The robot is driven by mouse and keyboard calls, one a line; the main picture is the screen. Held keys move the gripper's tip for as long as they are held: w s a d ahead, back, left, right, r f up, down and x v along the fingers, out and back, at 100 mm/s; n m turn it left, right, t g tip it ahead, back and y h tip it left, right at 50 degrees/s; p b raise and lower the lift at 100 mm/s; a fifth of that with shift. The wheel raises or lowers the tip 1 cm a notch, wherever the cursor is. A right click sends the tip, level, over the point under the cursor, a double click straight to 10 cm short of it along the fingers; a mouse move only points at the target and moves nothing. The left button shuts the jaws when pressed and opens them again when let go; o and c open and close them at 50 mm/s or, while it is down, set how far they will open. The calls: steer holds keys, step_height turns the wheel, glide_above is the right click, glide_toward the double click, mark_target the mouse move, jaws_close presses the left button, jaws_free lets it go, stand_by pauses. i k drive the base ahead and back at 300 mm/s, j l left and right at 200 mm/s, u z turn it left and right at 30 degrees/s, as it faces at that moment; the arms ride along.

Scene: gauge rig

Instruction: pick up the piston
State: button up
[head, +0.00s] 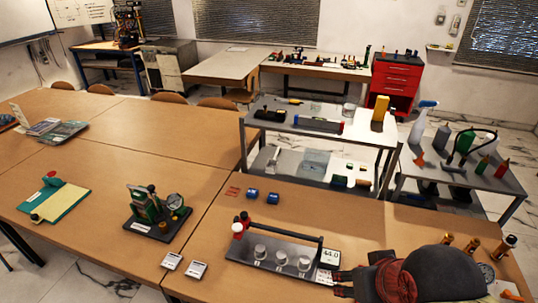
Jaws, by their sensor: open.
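I cannot tell for certain which part is the piston. Silver cylinders (281,258) stand in a row on a dark grey tray (239,255) with a black bar along its back, on the front table. Several brass-coloured cylindrical parts (471,243) stand at the right of the same table, behind my arm. My gripper (338,283) is open at the bottom right of the tray, pointing left, with its fingertips close to the tray's right end. Nothing shows between the fingers. My arm hides part of the table on the right.
A green rig with a dial gauge (174,203) stands on a black base to the left. Carts with tools (318,122) stand behind. The left table is mostly bare.

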mark_target(281, 254)
steer(key=k+j+u, duration=0.15)
steer(key=j+u, duration=0.2)
steer(key=u, duration=0.15)
steer(key=j+u, duration=0.35)
steer(key=u, duration=0.15)
